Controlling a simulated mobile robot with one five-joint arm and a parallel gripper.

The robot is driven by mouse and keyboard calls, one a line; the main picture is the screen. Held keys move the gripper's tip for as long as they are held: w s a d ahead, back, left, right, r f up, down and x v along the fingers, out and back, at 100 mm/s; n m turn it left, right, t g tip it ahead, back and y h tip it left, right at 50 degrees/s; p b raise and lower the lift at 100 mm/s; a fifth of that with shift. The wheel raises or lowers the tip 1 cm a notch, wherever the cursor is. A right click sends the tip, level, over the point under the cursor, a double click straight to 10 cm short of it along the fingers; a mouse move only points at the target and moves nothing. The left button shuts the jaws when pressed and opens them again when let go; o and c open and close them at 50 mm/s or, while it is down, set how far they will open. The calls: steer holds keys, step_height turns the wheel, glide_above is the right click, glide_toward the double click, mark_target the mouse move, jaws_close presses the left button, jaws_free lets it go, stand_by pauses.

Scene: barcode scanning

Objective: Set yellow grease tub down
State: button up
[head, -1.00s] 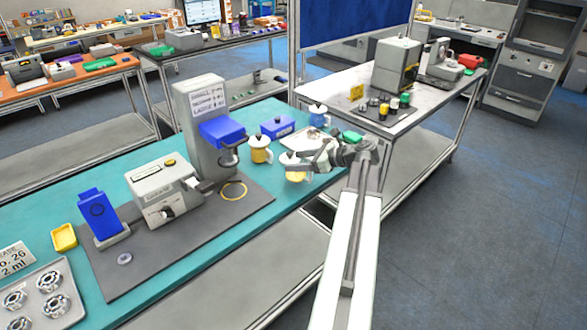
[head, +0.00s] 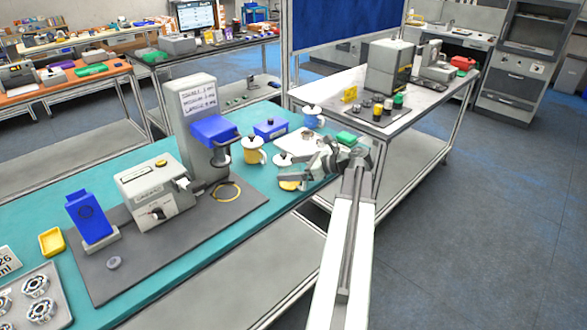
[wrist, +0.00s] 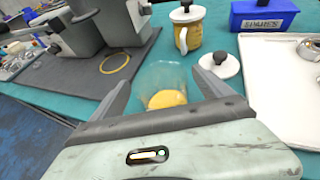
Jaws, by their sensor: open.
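The yellow grease tub (wrist: 167,99) lies between the fingers of my open gripper (wrist: 163,72) in the wrist view, low and close to the palm. A pale see-through area shows just beyond its yellow part. In the head view the tub (head: 291,185) shows as a small yellow patch near the teal bench's front edge, partly hidden by my gripper (head: 308,167). I cannot tell whether a finger touches it. A loose white lid with a black knob (wrist: 220,65) lies on the bench beyond the right finger.
A yellow mug with a lid (wrist: 187,37) stands behind the tub, with a blue labelled box (wrist: 263,12) beyond it. A white tray (wrist: 262,75) is to the right. A grey press (head: 195,130) stands left on a dark mat, with a yellow ring (head: 226,192). Bare teal bench lies between.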

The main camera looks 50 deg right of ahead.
steer(key=p+v, duration=0.4)
steer(key=v, duration=0.8)
